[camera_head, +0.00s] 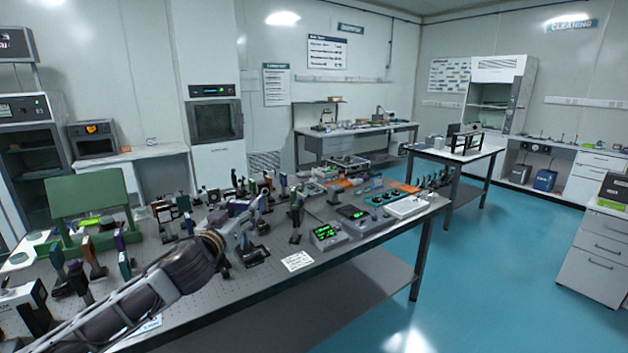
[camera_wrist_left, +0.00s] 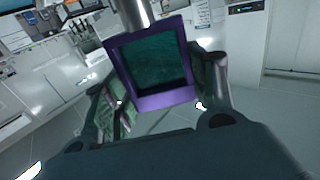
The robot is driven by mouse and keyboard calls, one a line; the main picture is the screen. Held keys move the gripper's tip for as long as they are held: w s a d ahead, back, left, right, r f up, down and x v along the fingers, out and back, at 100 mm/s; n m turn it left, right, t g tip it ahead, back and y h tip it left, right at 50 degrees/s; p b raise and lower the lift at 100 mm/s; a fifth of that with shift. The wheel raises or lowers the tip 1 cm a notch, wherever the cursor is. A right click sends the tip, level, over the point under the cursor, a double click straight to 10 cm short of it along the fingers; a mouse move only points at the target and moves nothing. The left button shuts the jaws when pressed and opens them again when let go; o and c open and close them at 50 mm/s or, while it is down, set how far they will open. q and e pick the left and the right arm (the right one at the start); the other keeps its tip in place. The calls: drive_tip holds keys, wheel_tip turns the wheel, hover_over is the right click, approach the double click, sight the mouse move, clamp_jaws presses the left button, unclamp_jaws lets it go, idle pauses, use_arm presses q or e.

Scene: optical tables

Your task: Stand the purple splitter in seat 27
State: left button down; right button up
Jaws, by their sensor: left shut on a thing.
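The purple splitter is a square purple frame (camera_wrist_left: 165,99) around a dark teal plate, with a metal post at the picture's top in the left wrist view. My left gripper (camera_wrist_left: 158,82) is shut on it, one finger on each side of the frame. In the head view my left gripper (camera_head: 250,216) is over the front part of the optical table (camera_head: 345,247), and a small purple patch of the splitter (camera_head: 238,206) shows at it. Seat 27 cannot be made out; no seat number is readable. My right gripper is out of view.
Several post-mounted optics crowd the table around my left gripper, including a dark one (camera_head: 296,220) just to its right. A green stand (camera_head: 90,195) is at the left. Boxes with green displays (camera_head: 325,234) and a white label card (camera_head: 297,261) lie to the right.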

use_arm(q)
drive_tip(key=shift+s+f+n+y, duration=0.3)
drive_tip(key=shift+s+f, duration=0.8)
drive_tip(key=s+f+y, duration=0.1)
drive_tip(key=s+f, duration=0.2)
drive_tip(key=f, duration=0.5)
drive_tip(key=s+a+f+n, duration=0.1)
drive_tip(key=s+f, duration=0.3)
drive_tip(key=f, duration=0.5)
drive_tip(key=s+a+f+y, duration=0.1)
drive_tip(key=s+f, duration=0.3)
drive_tip(key=f, duration=0.4)
drive_tip(key=shift+s+a+f+y, duration=0.25)
drive_tip(key=shift+f+y, duration=0.05)
drive_tip(key=shift+f, duration=0.05)
